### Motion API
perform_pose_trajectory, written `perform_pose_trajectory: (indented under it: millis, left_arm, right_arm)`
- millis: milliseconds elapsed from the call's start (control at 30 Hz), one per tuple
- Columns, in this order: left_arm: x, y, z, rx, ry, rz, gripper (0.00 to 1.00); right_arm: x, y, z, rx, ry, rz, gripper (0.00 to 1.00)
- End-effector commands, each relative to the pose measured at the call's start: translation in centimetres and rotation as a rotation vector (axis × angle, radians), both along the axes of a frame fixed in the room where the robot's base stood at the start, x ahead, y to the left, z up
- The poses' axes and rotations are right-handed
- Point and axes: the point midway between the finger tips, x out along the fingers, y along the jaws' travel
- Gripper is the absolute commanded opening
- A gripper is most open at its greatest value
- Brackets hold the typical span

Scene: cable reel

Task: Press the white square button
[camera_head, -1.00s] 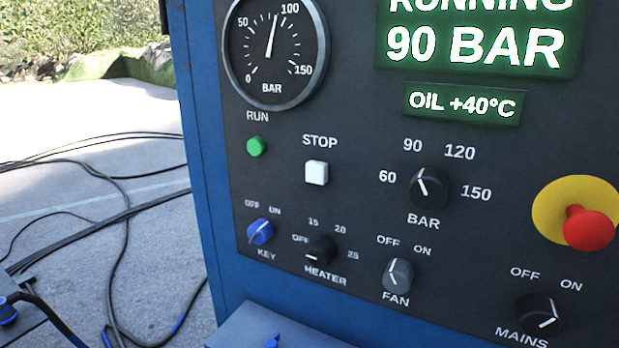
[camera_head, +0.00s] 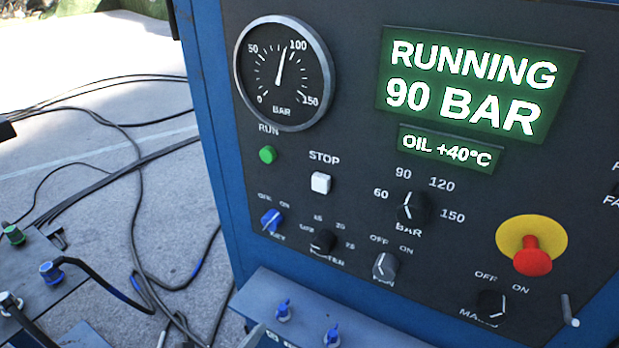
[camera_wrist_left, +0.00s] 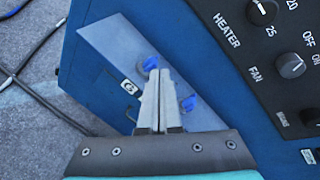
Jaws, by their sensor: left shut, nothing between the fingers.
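The white square button (camera_head: 320,183) sits under the word STOP on the dark control panel (camera_head: 350,130), right of and below the green RUN button (camera_head: 267,155). It is unobstructed in the head view and does not show in the left wrist view. My left gripper (camera_wrist_left: 159,78) is shut and empty in the left wrist view. Its fingers appear in front of a grey ledge with blue fittings, below the panel's HEATER and FAN knobs. My right gripper is not in view.
The display (camera_head: 470,90) reads RUNNING 90 BAR. A blue key switch (camera_head: 271,220), several knobs and a red mushroom button (camera_head: 532,262) surround the button. The ledge (camera_head: 360,318) juts out below the panel. Dark cables lie on the ground at left.

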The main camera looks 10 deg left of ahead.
Motion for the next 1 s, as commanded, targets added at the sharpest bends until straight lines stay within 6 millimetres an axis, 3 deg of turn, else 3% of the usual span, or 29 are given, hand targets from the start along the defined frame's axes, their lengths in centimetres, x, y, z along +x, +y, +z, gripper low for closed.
perform_pose_trajectory:
  millis: [33,200,300,400,600,1000]
  left_arm:
    - [0.3,-0.4,3.8,0.081,-0.059,-0.045,0.00]
    - [0.8,-2.0,13.5,0.374,-0.257,-0.175,0.00]
    - [0.7,-2.8,18.1,0.520,-0.355,-0.222,0.00]
    - [0.5,-3.4,21.5,0.633,-0.428,-0.251,0.00]
    - [0.2,-3.9,24.4,0.742,-0.496,-0.273,0.00]
    - [0.3,-4.0,24.5,0.749,-0.500,-0.273,0.00]
  right_arm:
    - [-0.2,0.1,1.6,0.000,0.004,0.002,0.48]
    - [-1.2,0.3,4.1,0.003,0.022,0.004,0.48]
    - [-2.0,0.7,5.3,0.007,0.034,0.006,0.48]
    - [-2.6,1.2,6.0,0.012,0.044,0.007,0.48]
    - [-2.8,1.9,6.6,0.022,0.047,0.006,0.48]
    - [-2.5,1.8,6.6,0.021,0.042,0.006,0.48]
